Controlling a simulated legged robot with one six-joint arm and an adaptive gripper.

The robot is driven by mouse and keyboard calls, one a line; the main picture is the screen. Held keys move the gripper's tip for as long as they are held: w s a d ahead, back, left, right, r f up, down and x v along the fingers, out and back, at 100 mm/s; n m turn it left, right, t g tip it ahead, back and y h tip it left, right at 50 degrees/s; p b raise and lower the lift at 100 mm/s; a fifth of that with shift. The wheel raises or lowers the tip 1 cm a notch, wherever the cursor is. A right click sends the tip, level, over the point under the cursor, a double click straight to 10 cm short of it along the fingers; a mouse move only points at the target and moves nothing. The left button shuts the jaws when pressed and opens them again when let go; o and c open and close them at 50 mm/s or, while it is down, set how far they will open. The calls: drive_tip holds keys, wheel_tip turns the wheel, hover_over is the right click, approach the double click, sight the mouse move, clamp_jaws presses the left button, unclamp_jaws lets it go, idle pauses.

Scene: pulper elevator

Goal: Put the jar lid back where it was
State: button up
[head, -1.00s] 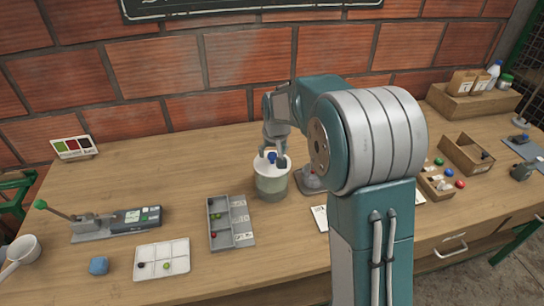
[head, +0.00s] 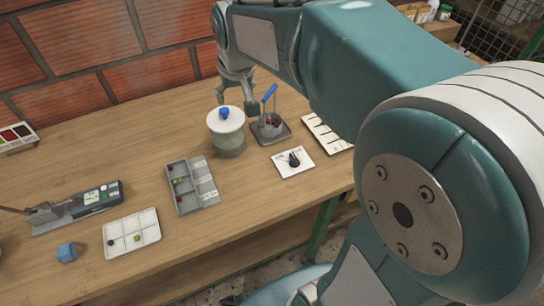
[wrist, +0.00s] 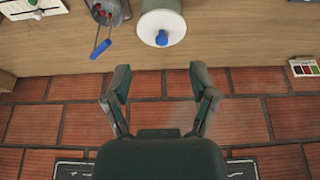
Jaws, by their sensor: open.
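The white jar lid (head: 226,119) with a blue knob sits on top of the grey-green jar (head: 229,144) on the bench. It looks level in the head view; whether it is fully seated I cannot tell. The lid also shows in the wrist view (wrist: 162,28), beyond my fingertips. My gripper (head: 236,108) is behind and above the jar in the head view, apart from the lid. In the wrist view my gripper (wrist: 160,70) has its two fingers spread wide with nothing between them.
A grey compartment tray (head: 208,180) lies in front left, and a white card (head: 304,161) at the right. The brick wall (head: 120,75) rises close behind.

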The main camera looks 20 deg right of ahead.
drive_tip(key=s+f+t, duration=0.1)
drive_tip(key=s, duration=1.9)
drive_tip(key=shift+s+f, duration=0.15)
drive_tip(key=shift+f, duration=0.2)
